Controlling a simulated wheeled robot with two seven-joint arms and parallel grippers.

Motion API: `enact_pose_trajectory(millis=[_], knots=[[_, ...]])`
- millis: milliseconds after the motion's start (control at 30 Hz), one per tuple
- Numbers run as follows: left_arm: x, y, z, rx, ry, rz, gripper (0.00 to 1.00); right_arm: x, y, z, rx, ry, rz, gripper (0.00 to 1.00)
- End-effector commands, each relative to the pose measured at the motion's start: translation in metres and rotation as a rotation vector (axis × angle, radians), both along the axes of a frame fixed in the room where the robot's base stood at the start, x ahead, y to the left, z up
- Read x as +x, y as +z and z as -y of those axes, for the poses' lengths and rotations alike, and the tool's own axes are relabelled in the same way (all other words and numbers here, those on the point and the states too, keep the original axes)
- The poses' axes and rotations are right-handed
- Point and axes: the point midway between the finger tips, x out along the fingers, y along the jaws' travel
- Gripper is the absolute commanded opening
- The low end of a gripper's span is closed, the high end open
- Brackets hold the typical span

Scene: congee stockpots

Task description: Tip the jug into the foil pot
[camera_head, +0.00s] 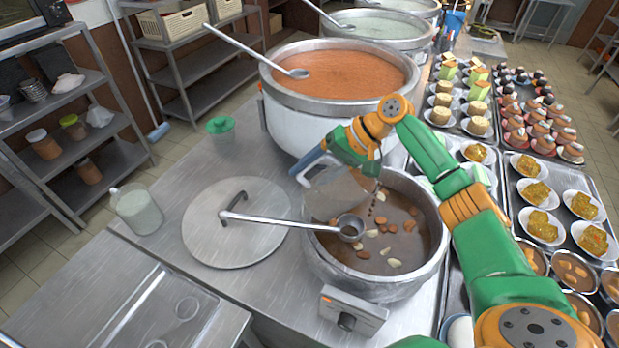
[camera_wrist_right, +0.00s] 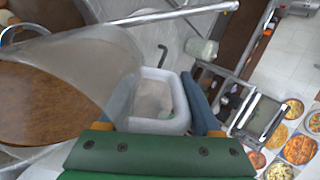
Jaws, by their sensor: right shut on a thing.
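My right gripper (camera_head: 326,160) is shut on the handle of a clear jug (camera_head: 335,193). The jug is tilted over the left part of a silver pot (camera_head: 318,262) of brown soup with pale and orange-brown pieces. A line of dark specks runs down from beside the jug toward the soup. A ladle (camera_head: 349,228) lies across the pot's left rim, its bowl over the soup. In the wrist view the jug's clear wall (camera_wrist_right: 75,70) and its pale handle (camera_wrist_right: 160,125) show between my fingers, with brown soup at the left. My left gripper is out of view.
A round lid (camera_head: 215,240) and a jar of white liquid (camera_head: 138,210) stand left of the pot. A larger pot of orange congee (camera_head: 285,118) is behind. Trays of desserts (camera_head: 515,170) fill the right side. Bare counter (camera_head: 260,290) shows at front left.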

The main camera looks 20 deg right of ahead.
Motion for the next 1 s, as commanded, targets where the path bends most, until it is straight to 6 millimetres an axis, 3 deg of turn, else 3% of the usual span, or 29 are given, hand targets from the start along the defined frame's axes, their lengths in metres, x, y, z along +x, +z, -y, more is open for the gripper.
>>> enact_pose_trajectory(millis=[600,1000], knots=[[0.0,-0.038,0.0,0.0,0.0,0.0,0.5,-0.003,0.004,0.006,0.111,0.001,0.055,0.0],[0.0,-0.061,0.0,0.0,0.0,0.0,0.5,-0.009,0.007,0.019,0.278,-0.001,0.131,0.0]])
